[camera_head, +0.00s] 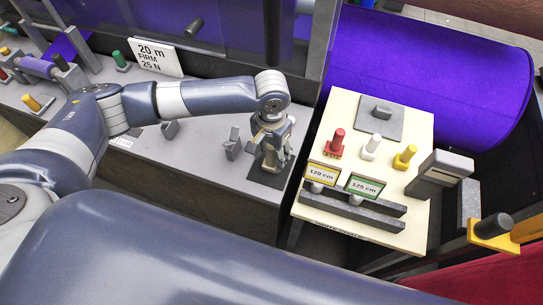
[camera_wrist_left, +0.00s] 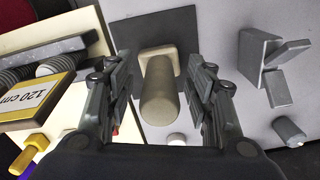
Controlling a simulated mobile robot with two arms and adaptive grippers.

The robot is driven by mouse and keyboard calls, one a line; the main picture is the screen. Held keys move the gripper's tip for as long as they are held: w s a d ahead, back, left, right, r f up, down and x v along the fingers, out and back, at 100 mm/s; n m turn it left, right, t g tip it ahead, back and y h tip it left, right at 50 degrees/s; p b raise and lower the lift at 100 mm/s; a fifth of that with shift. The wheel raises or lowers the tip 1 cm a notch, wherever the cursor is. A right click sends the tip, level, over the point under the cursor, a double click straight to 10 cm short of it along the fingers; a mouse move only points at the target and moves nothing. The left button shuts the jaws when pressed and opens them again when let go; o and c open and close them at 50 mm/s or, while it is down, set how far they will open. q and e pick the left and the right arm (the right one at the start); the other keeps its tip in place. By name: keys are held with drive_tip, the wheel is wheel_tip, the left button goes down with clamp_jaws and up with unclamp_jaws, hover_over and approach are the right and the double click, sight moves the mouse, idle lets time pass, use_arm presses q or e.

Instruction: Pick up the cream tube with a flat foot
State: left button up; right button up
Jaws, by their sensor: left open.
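The cream tube (camera_wrist_left: 160,100) shows in the left wrist view, with its flat squarish foot (camera_wrist_left: 150,52) at its far end, on a dark square pad (camera_wrist_left: 142,30). My left gripper (camera_wrist_left: 161,75) is open, with one finger on each side of the tube and visible gaps between. In the head view my left gripper (camera_head: 272,142) points down over the dark pad (camera_head: 256,184) and mostly hides the tube. My right gripper is not in view.
A pale board (camera_head: 330,200) right of the gripper carries red (camera_head: 336,140), white (camera_head: 371,146) and yellow (camera_head: 405,156) pegs and two length signs. Grey angled brackets (camera_head: 233,146) stand close left. A large purple roll (camera_head: 430,75) lies behind the board.

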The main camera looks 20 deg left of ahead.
use_arm(q)
clamp_jaws()
drive_tip(key=shift+w+r, duration=0.1)
drive_tip(key=shift+r, duration=0.05)
